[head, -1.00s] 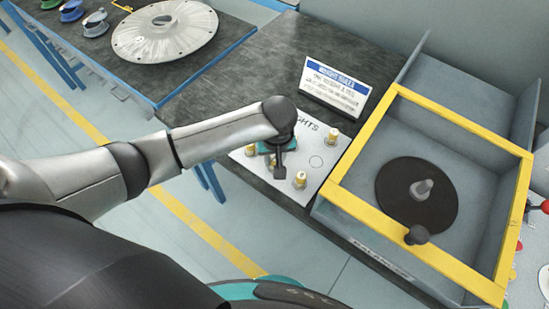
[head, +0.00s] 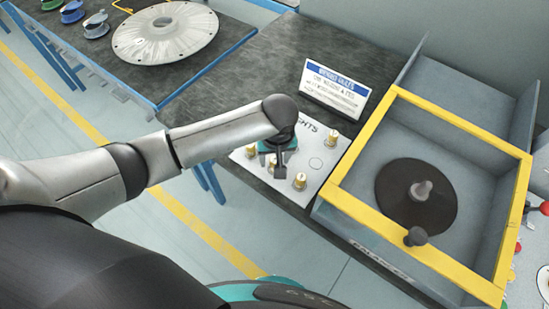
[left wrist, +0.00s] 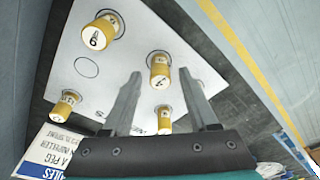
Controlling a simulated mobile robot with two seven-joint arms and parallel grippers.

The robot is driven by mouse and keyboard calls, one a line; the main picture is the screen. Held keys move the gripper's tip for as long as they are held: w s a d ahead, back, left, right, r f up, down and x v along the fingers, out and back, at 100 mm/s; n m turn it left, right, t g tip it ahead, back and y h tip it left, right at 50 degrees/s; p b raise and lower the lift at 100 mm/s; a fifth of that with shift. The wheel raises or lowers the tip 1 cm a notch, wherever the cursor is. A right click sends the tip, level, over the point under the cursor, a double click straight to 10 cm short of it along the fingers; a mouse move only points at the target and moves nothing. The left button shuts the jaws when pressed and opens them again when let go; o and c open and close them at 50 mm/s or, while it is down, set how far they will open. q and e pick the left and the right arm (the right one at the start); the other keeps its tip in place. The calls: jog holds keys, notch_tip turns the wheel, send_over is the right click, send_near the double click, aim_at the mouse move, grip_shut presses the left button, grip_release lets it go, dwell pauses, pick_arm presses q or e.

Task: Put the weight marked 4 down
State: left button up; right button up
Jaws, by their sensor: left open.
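The weight whose mark looks like a 4 (left wrist: 160,70) is a brass cylinder with a white marked top. It stands on the white weights board (head: 318,183). My left gripper (left wrist: 160,74) is open, with its two fingers on either side of this weight and a visible gap to each. In the head view my left gripper (head: 281,170) is over the board and partly hides this weight. Another brass weight marked 6 or 9 (left wrist: 101,32) stands apart on the board, and it also shows in the head view (head: 300,181). My right gripper is not in view.
Other weights stand at the board's back corner (head: 333,137) and left side (head: 247,149). An empty printed circle (head: 316,162) is between them. A sign (head: 336,90) stands behind. A yellow-framed grey box (head: 345,205) holding a dark disc (head: 395,195) is close on the right.

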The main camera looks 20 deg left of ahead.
pick_arm(q)
notch_tip(320, 180, up, 11)
jog(key=s+p, duration=0.1)
jog(key=p, duration=0.1)
jog(key=shift+s+d+p, duration=0.25)
jog(key=shift+d+p, duration=0.1)
jog(key=shift+d, duration=0.05)
jog(key=shift+f, duration=0.15)
